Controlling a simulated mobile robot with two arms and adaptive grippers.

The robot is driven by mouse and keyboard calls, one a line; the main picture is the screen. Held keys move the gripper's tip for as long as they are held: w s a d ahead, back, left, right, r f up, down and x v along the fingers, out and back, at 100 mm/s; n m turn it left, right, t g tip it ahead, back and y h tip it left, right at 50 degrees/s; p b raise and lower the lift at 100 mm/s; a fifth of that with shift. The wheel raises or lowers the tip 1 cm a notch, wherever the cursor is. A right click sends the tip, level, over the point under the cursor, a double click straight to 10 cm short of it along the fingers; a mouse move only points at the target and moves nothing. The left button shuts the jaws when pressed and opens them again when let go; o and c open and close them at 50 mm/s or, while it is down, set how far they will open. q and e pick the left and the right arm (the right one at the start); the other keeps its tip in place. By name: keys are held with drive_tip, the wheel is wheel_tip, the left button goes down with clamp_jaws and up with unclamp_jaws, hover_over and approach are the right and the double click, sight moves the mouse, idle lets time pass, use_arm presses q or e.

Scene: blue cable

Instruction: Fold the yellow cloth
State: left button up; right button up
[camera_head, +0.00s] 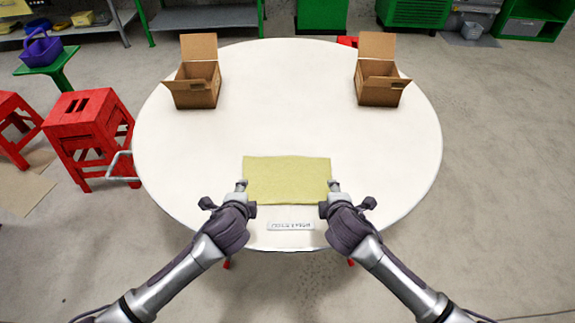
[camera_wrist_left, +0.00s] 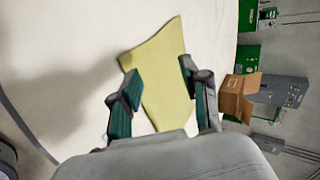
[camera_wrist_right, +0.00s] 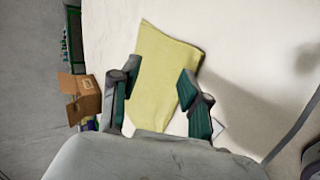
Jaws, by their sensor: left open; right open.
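The yellow cloth (camera_head: 287,178) lies flat on the round white table, near its front edge, as a wide rectangle. My left gripper (camera_head: 243,186) is at the cloth's left edge, and my right gripper (camera_head: 334,186) is at its right edge. In the left wrist view the cloth (camera_wrist_left: 162,75) shows between the open fingers of the left gripper (camera_wrist_left: 160,80). In the right wrist view the cloth (camera_wrist_right: 160,70) shows between the open fingers of the right gripper (camera_wrist_right: 158,85). Whether the fingers touch the cloth is unclear.
The white table (camera_head: 290,105) is clear in its middle. Two open cardboard boxes stand at the back, one on the left (camera_head: 195,88) and one on the right (camera_head: 378,88). A small white label (camera_head: 290,226) lies in front of the cloth. A red stool (camera_head: 88,125) stands left of the table.

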use_arm(q)
drive_tip(key=s+r, duration=0.3)
drive_tip(key=r, duration=0.1)
drive_tip(key=shift+s+r, duration=0.3)
drive_tip(key=shift+s, duration=0.05)
use_arm(e)
drive_tip(key=s+r, duration=0.3)
drive_tip(key=r, duration=0.1)
drive_tip(key=shift+s+r, duration=0.35)
drive_tip(key=shift+s, duration=0.05)
